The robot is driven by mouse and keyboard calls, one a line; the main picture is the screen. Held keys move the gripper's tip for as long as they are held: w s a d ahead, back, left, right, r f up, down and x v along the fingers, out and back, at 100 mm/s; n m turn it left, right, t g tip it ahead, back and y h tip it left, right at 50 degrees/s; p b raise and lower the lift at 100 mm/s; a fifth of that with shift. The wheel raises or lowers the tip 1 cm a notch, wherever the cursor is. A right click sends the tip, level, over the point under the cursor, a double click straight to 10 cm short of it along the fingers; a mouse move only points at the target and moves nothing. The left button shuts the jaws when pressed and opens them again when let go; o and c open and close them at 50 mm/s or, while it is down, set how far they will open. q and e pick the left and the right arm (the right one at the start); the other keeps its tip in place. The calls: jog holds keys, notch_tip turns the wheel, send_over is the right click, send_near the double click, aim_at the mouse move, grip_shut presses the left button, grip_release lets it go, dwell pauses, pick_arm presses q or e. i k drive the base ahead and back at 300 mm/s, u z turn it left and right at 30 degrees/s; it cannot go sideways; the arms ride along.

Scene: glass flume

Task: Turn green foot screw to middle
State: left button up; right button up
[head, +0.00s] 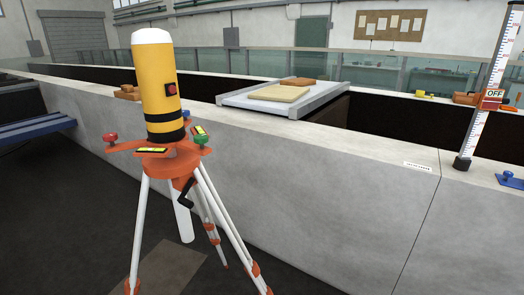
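The green foot screw (203,140) sits at the right end of the orange three-armed base (178,158) on a white-legged tripod. A red foot screw (110,138) is at the base's left arm. A yellow cylinder (158,100) with black bands and a white top stands upright on the base. Two yellow-green level vials lie on the base, one in front (152,150) and one at right (200,130). Their bubbles are too small to read. Neither of my grippers is in view.
A long concrete flume wall (310,165) runs behind the tripod. A grey-framed platform with boards (280,94) spans the channel. A blue bench (35,130) is at left. Open floor surrounds the tripod legs.

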aim_at(201, 139)
jog(key=z, duration=0.6)
jog(key=k, duration=0.85)
jog(key=z, duration=0.9)
jog(key=i, duration=1.15)
jog(key=u, duration=0.45)
jog(key=i, duration=0.95)
jog(key=u, duration=1.4)
jog(key=i, duration=0.5)
jog(key=u, duration=0.45)
